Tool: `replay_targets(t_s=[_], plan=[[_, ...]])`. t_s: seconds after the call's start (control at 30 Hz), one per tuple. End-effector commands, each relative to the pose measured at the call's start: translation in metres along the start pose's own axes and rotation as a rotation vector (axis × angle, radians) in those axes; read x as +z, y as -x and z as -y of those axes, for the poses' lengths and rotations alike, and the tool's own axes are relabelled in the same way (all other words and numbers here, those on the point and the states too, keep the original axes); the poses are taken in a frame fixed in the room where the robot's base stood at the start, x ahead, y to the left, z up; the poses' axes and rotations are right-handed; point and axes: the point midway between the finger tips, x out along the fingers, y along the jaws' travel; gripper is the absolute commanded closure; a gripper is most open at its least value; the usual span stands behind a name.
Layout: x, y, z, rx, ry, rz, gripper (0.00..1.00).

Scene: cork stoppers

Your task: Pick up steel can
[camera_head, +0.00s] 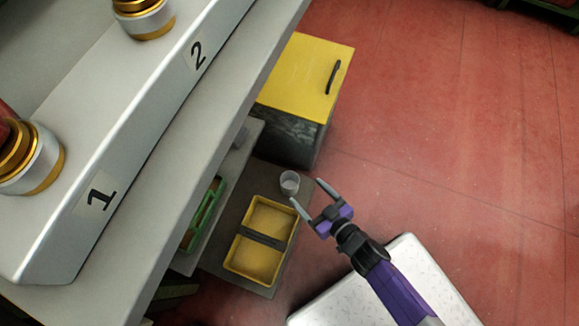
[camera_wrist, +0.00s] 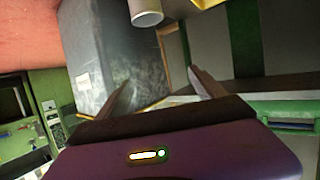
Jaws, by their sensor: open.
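The steel can (camera_head: 289,186) is a small grey cylinder with an open top. It stands on a dark grey low surface (camera_head: 243,195), just beyond one end of the yellow tray. In the wrist view the can (camera_wrist: 146,13) shows at the top edge, partly cut off, beyond the fingertips. My gripper (camera_head: 313,197) is open and empty. Its two fingers point toward the can, a little to its right, without visible contact. In the wrist view my gripper (camera_wrist: 160,80) has its fingers spread, with nothing between them.
The yellow tray (camera_head: 233,268) with a dark centre bar lies beside the can. A yellow-topped dark cabinet (camera_head: 305,75) stands behind it. A large grey counter (camera_head: 185,150) with numbered labels overhangs at left. A white speckled surface (camera_head: 415,265) lies under my arm. Red floor at right is clear.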

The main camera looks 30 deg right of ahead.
Motion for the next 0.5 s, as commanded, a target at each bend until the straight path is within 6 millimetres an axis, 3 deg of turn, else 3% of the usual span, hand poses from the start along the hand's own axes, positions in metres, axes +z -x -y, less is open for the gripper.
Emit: replay_targets(t_s=[0.03, 0.2, 0.33, 0.5], plan=[[0.034, -0.029, -0.002, -0.005, 0.0, 0.005, 0.21], [0.08, -0.08, -0.006, -0.027, -0.002, 0.03, 0.21], [0.097, -0.102, -0.008, -0.037, -0.006, 0.043, 0.21], [0.104, -0.116, -0.009, -0.043, -0.006, 0.049, 0.21]])
